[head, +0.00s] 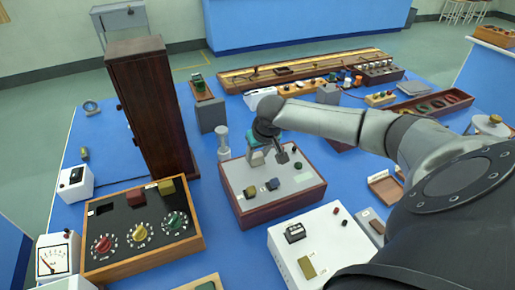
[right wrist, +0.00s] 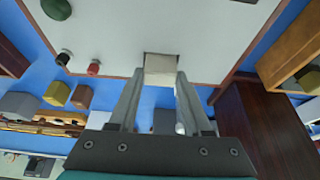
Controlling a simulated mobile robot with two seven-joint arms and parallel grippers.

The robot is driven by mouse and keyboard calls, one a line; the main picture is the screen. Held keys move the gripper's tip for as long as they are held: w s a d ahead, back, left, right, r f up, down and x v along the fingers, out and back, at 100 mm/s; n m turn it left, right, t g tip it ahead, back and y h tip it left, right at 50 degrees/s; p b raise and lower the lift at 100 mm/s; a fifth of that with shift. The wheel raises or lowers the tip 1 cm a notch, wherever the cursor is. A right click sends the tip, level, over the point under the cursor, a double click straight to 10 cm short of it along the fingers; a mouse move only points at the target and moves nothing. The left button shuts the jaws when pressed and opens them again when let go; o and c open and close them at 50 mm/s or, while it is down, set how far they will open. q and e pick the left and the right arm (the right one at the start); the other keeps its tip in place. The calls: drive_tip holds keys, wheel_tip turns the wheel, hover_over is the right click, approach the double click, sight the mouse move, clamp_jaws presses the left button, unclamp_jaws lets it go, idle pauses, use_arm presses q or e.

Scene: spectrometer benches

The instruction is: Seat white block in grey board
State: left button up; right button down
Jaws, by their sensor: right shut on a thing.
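The grey board (head: 238,174) is a pale panel in a reddish wooden frame, in the middle of the bench. It fills the upper part of the right wrist view (right wrist: 190,22). My right gripper (head: 268,158) is over the far part of this board. In the right wrist view my right gripper (right wrist: 160,82) is shut on the white block (right wrist: 160,66), held between the fingertips. A dark opening edge shows along the block's top side, at the board. I cannot tell how deep the block sits. The block is hidden in the head view. My left gripper is out of view.
A tall dark wooden cabinet (head: 150,105) stands to the left. A dial box (head: 145,235) and white instrument (head: 325,245) lie nearer.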

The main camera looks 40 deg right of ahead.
drive_tip(key=shift+c, duration=1.3)
unclamp_jaws()
drive_tip(key=p+v, duration=0.3)
drive_tip(key=v, duration=1.2)
drive_tip(key=shift+r, duration=0.15)
